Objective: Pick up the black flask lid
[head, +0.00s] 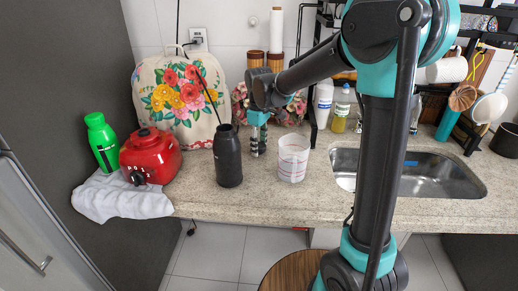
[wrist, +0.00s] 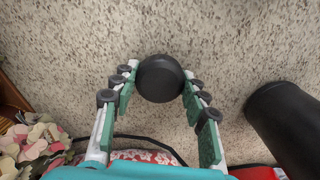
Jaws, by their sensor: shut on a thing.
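The black flask lid (wrist: 160,78) is a round dark disc between the fingertips in the wrist view. My gripper (wrist: 158,88) is shut on it, with one green-padded finger on each side. In the head view my gripper (head: 258,148) points down at the counter, just right of the black flask (head: 228,158). The lid is too small and covered to make out there. The flask stands upright on the counter; part of a dark cylinder that looks like it (wrist: 285,120) shows at the right in the wrist view.
A whitish container (head: 293,160) stands close to the right of my gripper, before the sink (head: 432,175). A red appliance base (head: 150,156), a green bottle (head: 102,142) and a white cloth (head: 120,197) are at the left. A floral cover (head: 155,75) stands behind.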

